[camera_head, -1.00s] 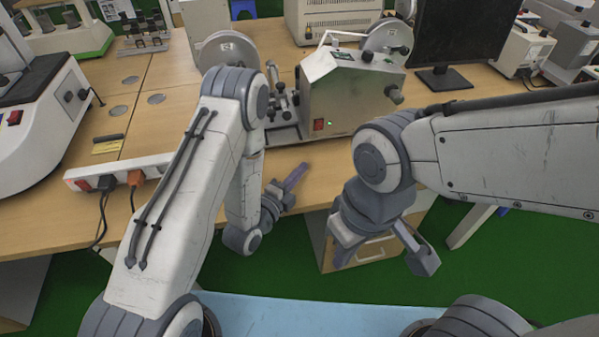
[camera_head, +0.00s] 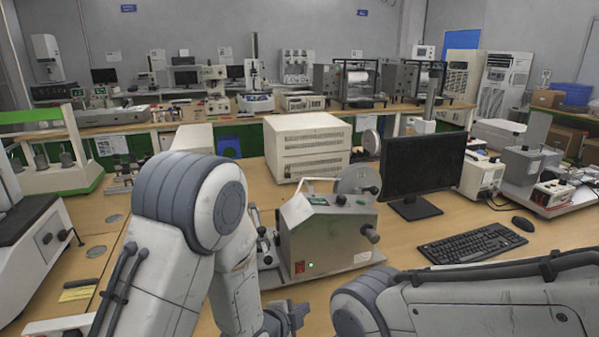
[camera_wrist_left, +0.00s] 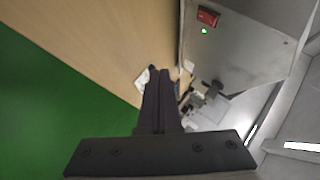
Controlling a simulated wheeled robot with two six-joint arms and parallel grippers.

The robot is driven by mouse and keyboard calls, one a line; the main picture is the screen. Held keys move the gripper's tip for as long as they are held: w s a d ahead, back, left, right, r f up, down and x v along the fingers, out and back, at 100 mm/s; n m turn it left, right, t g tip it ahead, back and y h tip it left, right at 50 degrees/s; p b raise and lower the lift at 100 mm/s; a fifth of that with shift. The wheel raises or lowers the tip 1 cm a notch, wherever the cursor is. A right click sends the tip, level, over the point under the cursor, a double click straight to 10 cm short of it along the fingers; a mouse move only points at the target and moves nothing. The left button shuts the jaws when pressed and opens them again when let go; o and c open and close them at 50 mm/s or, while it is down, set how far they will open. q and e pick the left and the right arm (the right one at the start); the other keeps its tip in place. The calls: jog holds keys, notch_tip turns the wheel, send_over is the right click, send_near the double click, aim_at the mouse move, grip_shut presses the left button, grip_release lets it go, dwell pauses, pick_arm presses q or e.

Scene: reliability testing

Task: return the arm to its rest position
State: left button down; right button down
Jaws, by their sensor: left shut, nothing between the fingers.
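My left gripper (camera_head: 290,316) is at the bottom of the head view, only partly inside the picture, low in front of the metal tabletop machine. In the left wrist view its dark fingers (camera_wrist_left: 160,98) lie together, with nothing between them. The front edge of the wooden table and the machine's side lie beyond the fingers there. My left arm (camera_head: 190,235) is bent, rising on the left and coming down toward the table edge. My right arm (camera_head: 490,300) crosses the lower right corner; its gripper is below the picture.
The metal machine (camera_head: 325,240) with a red switch and lit green light stands close to the left gripper. A monitor (camera_head: 425,168), keyboard (camera_head: 473,244) and white instrument (camera_head: 308,145) stand behind and right. A white device (camera_head: 45,240) is at left.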

pick_arm(q)
jog(key=s+a+r+n+g+y+p, duration=0.2)
jog(key=s+r+n+g, duration=0.3)
jog(key=s, duration=0.9)
jog(key=s+a+r+n+g+y+p, duration=0.2)
jog(key=s+r+n, duration=0.4)
jog(key=s+r, duration=0.5)
jog(key=s+a+g, duration=0.1)
jog(key=s+g, duration=0.1)
jog(key=shift+s+a+r+g+y+p, duration=0.2)
jog(key=shift+s+r+g+y+p, duration=0.1)
jog(key=shift+s+g+y+p, duration=0.1)
